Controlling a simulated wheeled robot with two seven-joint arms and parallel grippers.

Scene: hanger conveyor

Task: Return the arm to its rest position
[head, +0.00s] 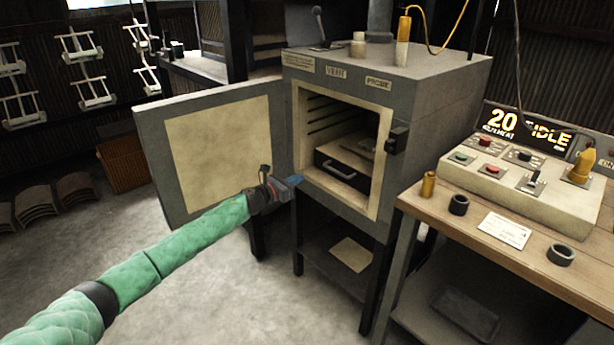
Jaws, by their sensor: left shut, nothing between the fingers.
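My left arm, in a green sleeve, reaches in from the lower left of the head view. Its gripper (291,181) is shut and empty. In the picture it lies between the open furnace door (218,150) and the lower left corner of the furnace opening. I cannot tell whether it touches either one. The grey furnace (440,90) stands open, with a dark drawer or tray (338,171) with a handle inside it. My right gripper is not in view.
A wooden bench (520,262) on the right holds a control panel (535,172), dark rings (459,205) and a brass cylinder (429,184). A display (530,128) reads "20" and "IDLE". White racks (88,70) hang at the back left. The floor (200,300) at front left is clear.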

